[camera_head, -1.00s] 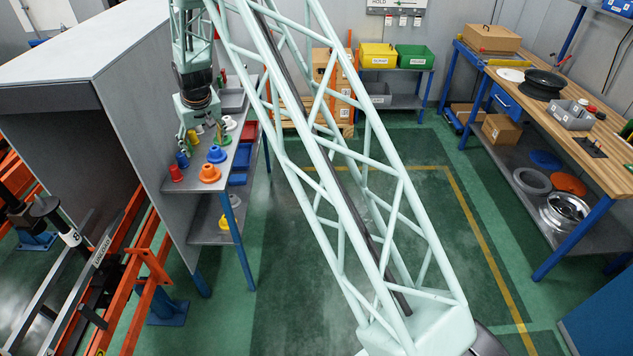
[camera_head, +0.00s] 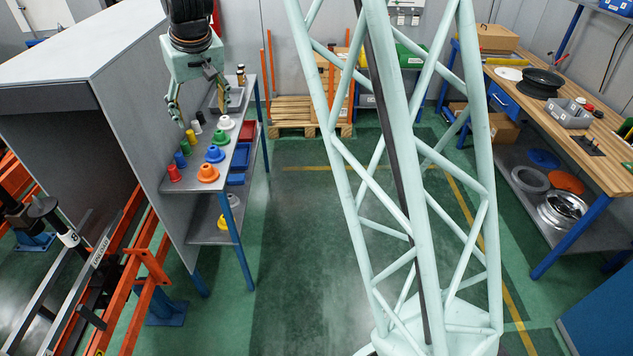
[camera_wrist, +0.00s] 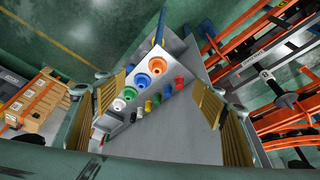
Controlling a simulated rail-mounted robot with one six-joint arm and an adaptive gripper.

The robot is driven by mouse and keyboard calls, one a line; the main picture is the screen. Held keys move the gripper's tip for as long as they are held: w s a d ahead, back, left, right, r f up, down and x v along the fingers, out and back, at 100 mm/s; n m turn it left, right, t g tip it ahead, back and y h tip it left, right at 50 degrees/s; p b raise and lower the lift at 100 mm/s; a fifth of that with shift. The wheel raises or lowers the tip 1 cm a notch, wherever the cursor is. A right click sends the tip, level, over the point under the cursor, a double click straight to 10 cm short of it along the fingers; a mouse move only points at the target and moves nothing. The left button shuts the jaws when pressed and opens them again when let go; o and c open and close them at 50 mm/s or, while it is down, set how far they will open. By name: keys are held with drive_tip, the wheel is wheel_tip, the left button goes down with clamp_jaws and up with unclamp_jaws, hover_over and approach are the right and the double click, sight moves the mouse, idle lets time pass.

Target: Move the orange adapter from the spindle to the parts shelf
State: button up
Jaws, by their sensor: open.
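The orange adapter (camera_head: 208,173) stands flange down on the top board of the parts shelf (camera_head: 219,182), at its near end. It also shows in the wrist view (camera_wrist: 157,66), upper middle. My gripper (camera_head: 200,108) is open and empty, above the shelf and farther back than the orange adapter, apart from it. In the wrist view its two ribbed finger pads are spread wide (camera_wrist: 160,92) with the shelf seen between them. A dark shaft with a black disc (camera_head: 43,207) at lower left may be the spindle; no orange adapter shows on it.
Blue (camera_head: 215,154), green (camera_head: 220,138) and white (camera_head: 226,122) adapters stand in a row behind the orange one. Smaller parts, including a red one (camera_head: 174,173), line the shelf's left side. A grey cabinet (camera_head: 120,125) stands left. Open floor lies right.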

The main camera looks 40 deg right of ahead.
drive_tip(key=s+r, duration=0.8)
drive_tip(key=s, duration=0.5)
drive_tip(key=s+r, duration=0.7)
drive_tip(key=s, duration=3.5)
drive_tip(key=shift+s+a+f+g, duration=0.15)
drive_tip(key=shift+s+a+g, duration=0.15)
drive_tip(key=shift+s, duration=0.1)
drive_tip(key=shift+w, duration=0.1)
wheel_tip(320, 180, down, 12)
drive_tip(key=b, duration=1.2)
